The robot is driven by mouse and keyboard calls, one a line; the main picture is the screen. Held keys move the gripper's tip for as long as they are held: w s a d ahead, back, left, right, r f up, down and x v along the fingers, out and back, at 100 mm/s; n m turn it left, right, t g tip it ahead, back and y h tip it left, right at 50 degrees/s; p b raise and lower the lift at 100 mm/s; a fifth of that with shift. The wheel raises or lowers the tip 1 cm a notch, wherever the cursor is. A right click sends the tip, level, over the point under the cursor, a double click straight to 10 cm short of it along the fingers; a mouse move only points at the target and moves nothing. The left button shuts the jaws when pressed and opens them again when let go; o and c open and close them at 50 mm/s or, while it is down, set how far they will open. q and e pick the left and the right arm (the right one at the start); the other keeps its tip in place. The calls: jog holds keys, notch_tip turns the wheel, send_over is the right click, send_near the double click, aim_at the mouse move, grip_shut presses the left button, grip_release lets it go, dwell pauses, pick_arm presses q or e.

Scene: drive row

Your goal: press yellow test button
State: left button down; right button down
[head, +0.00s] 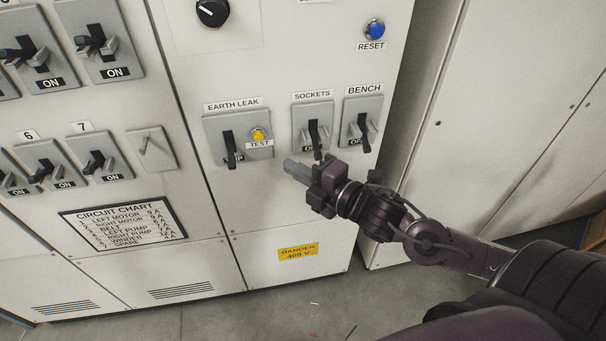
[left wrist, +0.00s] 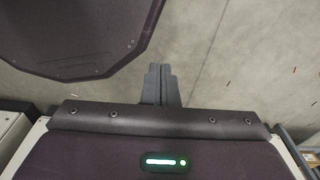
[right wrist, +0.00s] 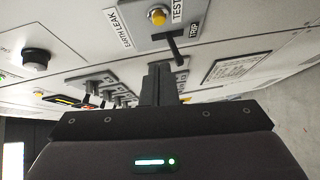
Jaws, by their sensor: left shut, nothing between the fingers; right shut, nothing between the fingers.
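The yellow test button (head: 258,135) sits on the grey EARTH LEAK switch plate (head: 213,131), above a TEST label. A black lever (head: 230,150) on the same plate points down over a label that reads TRIP in the right wrist view. The button also shows at the top of the right wrist view (right wrist: 158,16). My right gripper (head: 288,167) is shut and empty, below and to the right of the button and apart from it. Its fingers also show in the right wrist view (right wrist: 159,70). My left gripper (left wrist: 159,70) is shut and empty over the floor.
The SOCKETS switch (head: 314,128) and BENCH switch (head: 362,122) are right of the test plate, close to my right gripper. A blue RESET button (head: 374,29) and black knob (head: 212,12) are higher up. A circuit chart (head: 123,222) is lower left.

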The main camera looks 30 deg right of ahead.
pick_arm(q)
jog(key=shift+s+f, duration=0.15)
jog(key=shift+s, duration=0.4)
pick_arm(e)
jog(key=shift+v, duration=0.9)
jog(key=shift+w, duration=0.1)
